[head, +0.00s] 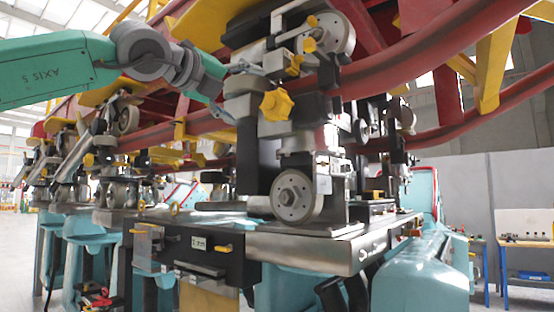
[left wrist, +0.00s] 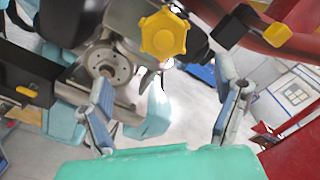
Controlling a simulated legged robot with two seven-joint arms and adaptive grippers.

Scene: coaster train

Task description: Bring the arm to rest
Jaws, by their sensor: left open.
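My left arm (head: 60,68), teal with grey joints, comes in from the upper left in the head view. My left gripper (head: 222,92) is at its end, close to the wheel assembly and left of a yellow star-shaped knob (head: 276,104). In the left wrist view the two fingers of the left gripper (left wrist: 165,108) stand wide apart with nothing between them. The yellow knob (left wrist: 164,34) shows beyond the fingers, apart from them. My right gripper is in neither view.
Red rails (head: 440,55) run overhead. A grey wheel (head: 296,195) is mounted below the knob, over a metal bench edge (head: 310,252). More wheel assemblies stand behind on the left. A small table (head: 525,242) with tools stands at the far right.

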